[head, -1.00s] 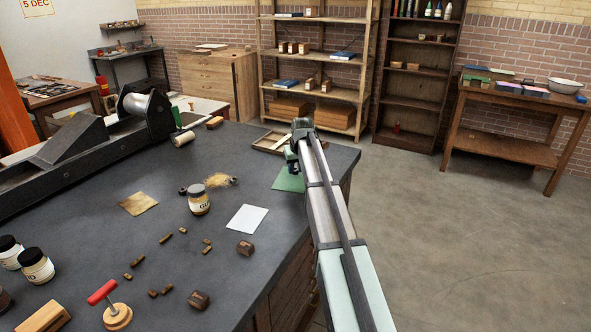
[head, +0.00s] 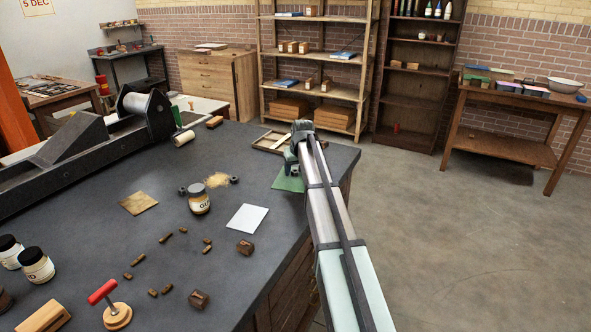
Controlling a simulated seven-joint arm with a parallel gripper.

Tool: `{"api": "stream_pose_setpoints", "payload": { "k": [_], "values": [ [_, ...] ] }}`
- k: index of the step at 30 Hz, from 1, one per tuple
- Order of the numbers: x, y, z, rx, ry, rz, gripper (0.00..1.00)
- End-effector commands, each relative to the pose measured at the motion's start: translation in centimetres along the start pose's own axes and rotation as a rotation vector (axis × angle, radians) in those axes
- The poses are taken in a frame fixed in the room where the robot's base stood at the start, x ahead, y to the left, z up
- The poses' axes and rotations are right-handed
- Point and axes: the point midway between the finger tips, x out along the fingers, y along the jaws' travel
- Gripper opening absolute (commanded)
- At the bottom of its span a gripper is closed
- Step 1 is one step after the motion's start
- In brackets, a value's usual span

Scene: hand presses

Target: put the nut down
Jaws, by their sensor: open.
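My gripper (head: 290,163) is at the far right corner of the dark bench (head: 150,240), low over a green mat (head: 284,183). It is open. It is small here and partly hidden behind my own arm, and I cannot make out a nut at its fingers or on the mat under it. Two small dark pieces that may be nuts lie beside the yellowish heap, one on its left (head: 182,191) and one on its right (head: 235,180). Both are apart from my gripper.
A shallow wooden frame (head: 262,141) lies behind the mat. The bench's right edge runs close by my arm.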

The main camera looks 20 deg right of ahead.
Motion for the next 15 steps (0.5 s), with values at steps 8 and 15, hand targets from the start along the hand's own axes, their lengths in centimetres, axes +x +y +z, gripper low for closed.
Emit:
{"api": "stream_pose_setpoints", "payload": {
  "k": [8, 15],
  "values": [
    [-2.7, 0.0, 0.0, 0.000, 0.001, 0.000, 0.54],
    [-7.2, 0.0, -0.1, 0.000, 0.002, 0.000, 0.54]
  ]
}}
